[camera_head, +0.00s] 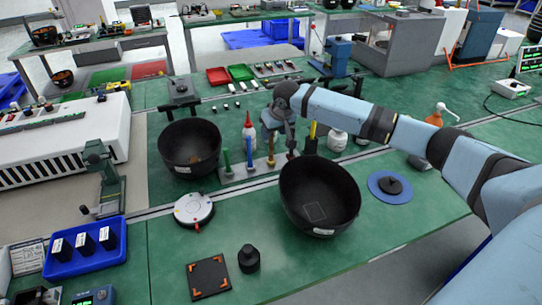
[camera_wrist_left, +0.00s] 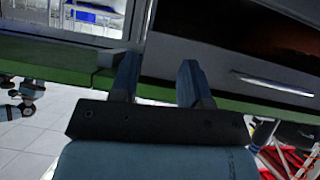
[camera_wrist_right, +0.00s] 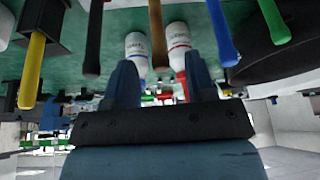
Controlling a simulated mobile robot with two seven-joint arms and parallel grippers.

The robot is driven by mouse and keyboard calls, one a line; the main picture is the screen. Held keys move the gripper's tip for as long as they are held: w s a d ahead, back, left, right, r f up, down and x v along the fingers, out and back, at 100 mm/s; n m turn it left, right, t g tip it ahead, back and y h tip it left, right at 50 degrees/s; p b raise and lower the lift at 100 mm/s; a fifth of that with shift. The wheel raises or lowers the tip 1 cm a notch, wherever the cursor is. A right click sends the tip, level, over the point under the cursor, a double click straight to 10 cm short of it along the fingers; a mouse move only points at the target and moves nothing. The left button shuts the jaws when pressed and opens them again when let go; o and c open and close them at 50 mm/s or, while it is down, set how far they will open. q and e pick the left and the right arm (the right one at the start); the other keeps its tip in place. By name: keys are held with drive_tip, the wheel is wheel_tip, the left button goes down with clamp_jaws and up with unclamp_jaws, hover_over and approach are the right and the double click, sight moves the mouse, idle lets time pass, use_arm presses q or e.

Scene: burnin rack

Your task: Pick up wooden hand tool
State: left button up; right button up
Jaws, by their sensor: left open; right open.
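The wooden hand tool (camera_wrist_right: 157,35) has a brown handle and stands in a row of handled tools; in the head view it shows as a thin brown handle (camera_head: 271,150) under my right wrist. My right gripper (camera_wrist_right: 162,78) is open, and the handle's end lies in line with the gap between its fingers. I cannot tell whether the handle is inside the gap. In the head view the right gripper (camera_head: 274,122) is over the tool row, partly hidden by its wrist. My left gripper (camera_wrist_left: 156,80) is open and empty, facing a drawer front; it is not in the head view.
Blue (camera_wrist_right: 221,32) and dark (camera_wrist_right: 94,38) handles flank the wooden one closely. White bottles (camera_wrist_right: 139,50) stand behind. Black bowls stand left (camera_head: 190,148) and front right (camera_head: 318,195) of the row. The green bench front (camera_head: 170,260) has free room.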

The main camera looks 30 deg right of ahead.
drive_tip(key=x, duration=0.5)
drive_tip(key=shift+w+f, duration=0.15)
drive_tip(key=shift+w, duration=0.05)
clamp_jaws()
wheel_tip(320, 180, up, 20)
idle(0.5)
